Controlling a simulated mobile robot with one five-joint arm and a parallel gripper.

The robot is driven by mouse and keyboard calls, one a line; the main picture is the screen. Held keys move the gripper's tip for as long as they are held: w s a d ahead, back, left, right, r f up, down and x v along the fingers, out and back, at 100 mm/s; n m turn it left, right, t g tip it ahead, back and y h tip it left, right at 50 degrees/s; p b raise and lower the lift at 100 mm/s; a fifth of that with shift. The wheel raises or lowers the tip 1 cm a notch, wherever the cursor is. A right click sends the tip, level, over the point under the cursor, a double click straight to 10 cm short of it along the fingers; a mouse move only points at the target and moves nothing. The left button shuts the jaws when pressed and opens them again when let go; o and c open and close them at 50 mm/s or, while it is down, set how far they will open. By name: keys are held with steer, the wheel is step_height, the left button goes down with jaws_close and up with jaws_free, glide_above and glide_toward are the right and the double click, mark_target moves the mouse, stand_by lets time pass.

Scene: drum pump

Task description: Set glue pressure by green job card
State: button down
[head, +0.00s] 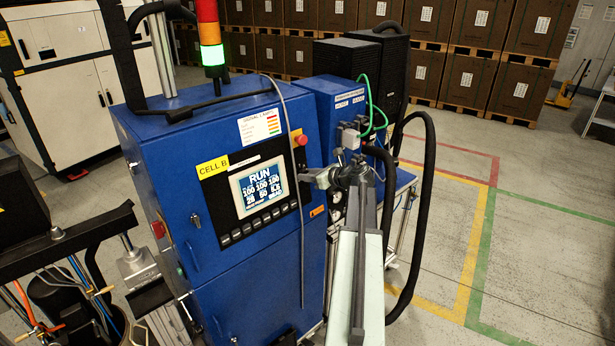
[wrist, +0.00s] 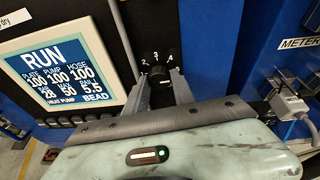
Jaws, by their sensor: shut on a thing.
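My gripper (wrist: 160,94) is shut on a dark knob (wrist: 160,97) at the lower edge of a black plate (wrist: 152,30) marked 2, 3 and 4. In the head view my gripper (head: 320,178) is at the right edge of the blue cabinet (head: 200,260). The screen (wrist: 65,72) reads RUN, with three values of 100 and a lower row that looks like 28, 50 and 5.5; it also shows in the head view (head: 259,189). I cannot make out a green job card.
A red button (head: 300,139) and a row of keys (head: 258,224) are on the cabinet front. The signal tower (head: 210,40) shows green. A blue unit (head: 345,103) with green and black hoses stands to the right. Open floor (head: 550,260) with painted lines lies further right.

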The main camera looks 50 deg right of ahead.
steer(key=shift+f+m, duration=0.1)
steer(key=shift+m, duration=0.3)
steer(key=c, duration=1.1)
jaws_free()
steer(key=shift+s, duration=0.1)
steer(key=p+v, duration=0.2)
steer(key=v, duration=0.5)
steer(key=shift+s+d+p, duration=0.1)
steer(key=shift+s+p, duration=0.25)
